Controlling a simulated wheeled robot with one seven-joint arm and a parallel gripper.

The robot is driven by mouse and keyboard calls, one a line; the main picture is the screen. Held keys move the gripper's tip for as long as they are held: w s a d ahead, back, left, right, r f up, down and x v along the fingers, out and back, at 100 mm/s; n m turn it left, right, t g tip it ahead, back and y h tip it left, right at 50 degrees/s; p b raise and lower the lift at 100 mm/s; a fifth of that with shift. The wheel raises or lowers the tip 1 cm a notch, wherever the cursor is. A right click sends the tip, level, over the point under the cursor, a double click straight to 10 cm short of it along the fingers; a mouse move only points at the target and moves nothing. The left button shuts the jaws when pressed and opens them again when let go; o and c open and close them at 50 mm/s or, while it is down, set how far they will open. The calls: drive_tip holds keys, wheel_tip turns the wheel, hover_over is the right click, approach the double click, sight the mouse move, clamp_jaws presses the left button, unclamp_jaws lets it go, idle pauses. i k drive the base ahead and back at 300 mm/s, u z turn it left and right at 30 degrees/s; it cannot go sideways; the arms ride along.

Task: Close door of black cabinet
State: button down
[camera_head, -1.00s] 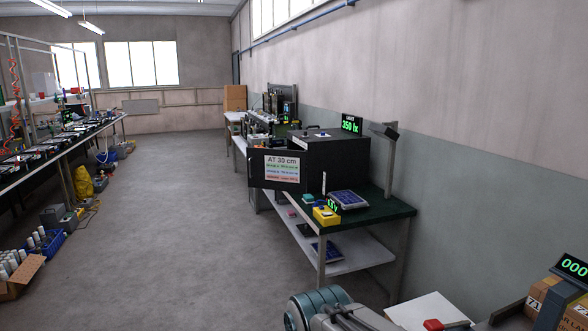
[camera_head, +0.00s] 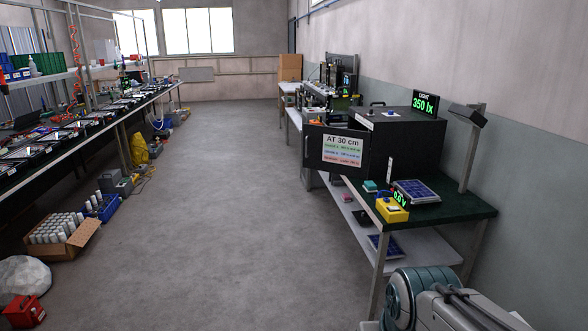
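The black cabinet (camera_head: 418,135) stands on a green-topped table at the right of the head view. Its door (camera_head: 312,150) is open and sticks out to the left, past the table's left edge. A white sign (camera_head: 342,151) reading "AT 30 cm" is on the door. The cabinet's inside is mostly hidden; only a dark gap shows beside the door. Part of my arm shows at the bottom right, apart from the table. My gripper is out of view.
On the green table (camera_head: 455,207) in front of the cabinet are a yellow meter (camera_head: 392,209) and a blue solar panel (camera_head: 417,191). A lamp post (camera_head: 470,150) stands at right. The grey floor (camera_head: 235,200) is clear. A long workbench and a box (camera_head: 65,240) are at left.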

sight(345, 152)
drive_tip(key=i, duration=3.8)
drive_tip(key=z, duration=0.25)
